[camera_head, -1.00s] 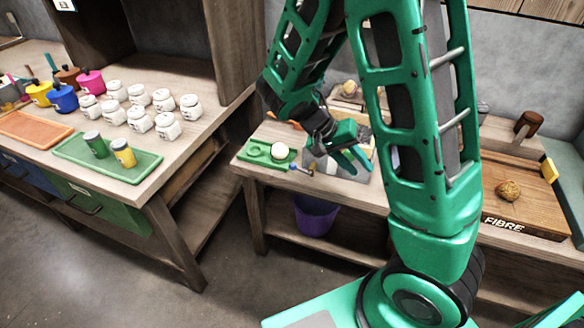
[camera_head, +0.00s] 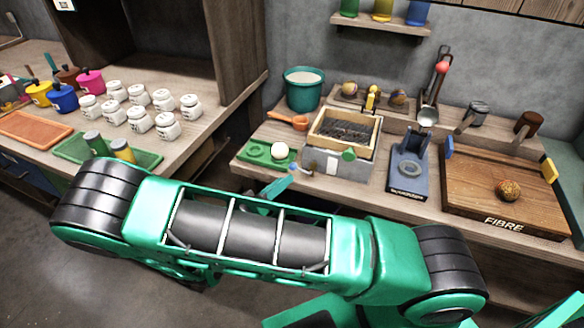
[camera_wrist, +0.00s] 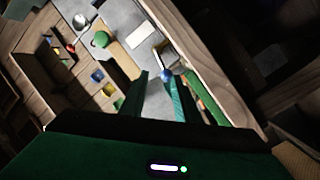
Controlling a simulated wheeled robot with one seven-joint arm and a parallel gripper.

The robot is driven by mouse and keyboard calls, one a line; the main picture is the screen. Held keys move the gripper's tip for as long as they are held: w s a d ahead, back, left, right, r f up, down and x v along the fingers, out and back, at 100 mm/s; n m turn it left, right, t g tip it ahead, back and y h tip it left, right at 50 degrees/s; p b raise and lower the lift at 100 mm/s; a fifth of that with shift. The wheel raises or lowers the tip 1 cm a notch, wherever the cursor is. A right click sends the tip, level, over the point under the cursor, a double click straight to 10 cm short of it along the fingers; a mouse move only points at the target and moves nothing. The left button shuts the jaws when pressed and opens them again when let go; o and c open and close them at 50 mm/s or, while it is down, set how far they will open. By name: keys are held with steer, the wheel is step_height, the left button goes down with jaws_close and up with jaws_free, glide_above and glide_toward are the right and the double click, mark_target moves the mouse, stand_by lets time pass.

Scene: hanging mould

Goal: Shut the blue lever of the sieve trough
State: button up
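The sieve trough (camera_head: 337,166) is a grey box with a wood-framed sieve on top, on the bench in the head view. Its blue lever knob (camera_head: 293,167) is at the trough's lower left front, beside a small brass-coloured piece. My gripper (camera_head: 285,182) is just below and left of the knob, partly hidden by my arm.
A green tray (camera_head: 258,153) with a pale ball is left of the trough. A green knob (camera_head: 349,154) is on the trough's front. A blue press-like stand (camera_head: 408,170) and a wooden FIBRE board (camera_head: 480,195) are to the right. A teal bucket (camera_head: 304,90) stands behind.

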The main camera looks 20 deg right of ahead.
mark_target(293, 167)
steer(key=shift+n+t, duration=0.3)
steer(key=shift+t, duration=0.5)
steer(key=x, duration=0.6)
steer(key=w+f+x, duration=0.1)
steer(key=x, duration=0.2)
steer(key=shift+w+a, duration=0.15)
steer(key=shift+a, duration=0.2)
